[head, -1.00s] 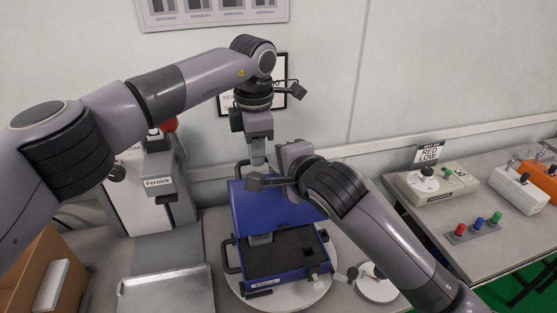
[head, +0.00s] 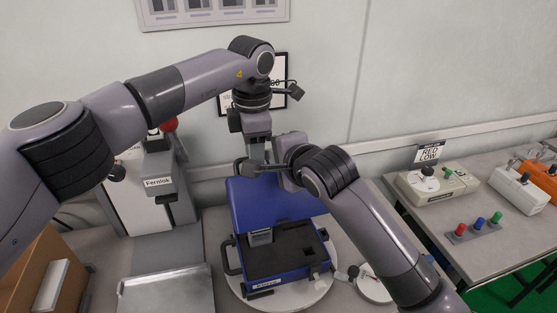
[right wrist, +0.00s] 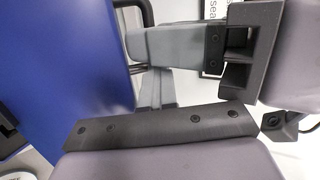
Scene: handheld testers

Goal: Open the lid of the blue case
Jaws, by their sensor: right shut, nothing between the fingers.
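The blue case (head: 282,262) sits on a white round plate, with its dark foam interior showing. Its blue lid (head: 270,205) stands raised at the back, well open. My right gripper (head: 250,168) is shut with nothing in it, at the lid's top edge. In the right wrist view the lid (right wrist: 60,75) fills the left side, close to the right gripper's dark finger (right wrist: 160,128). My left gripper (head: 257,155) hangs down from above, right behind the right one; its fingertips are partly hidden, so I cannot tell its opening.
A grey tray (head: 165,293) and a cardboard box (head: 50,275) lie to the left. A grey Fernlok-labelled device (head: 160,185) stands behind them. A small round dial (head: 373,290) is right of the case. Testers (head: 440,185) occupy the right table.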

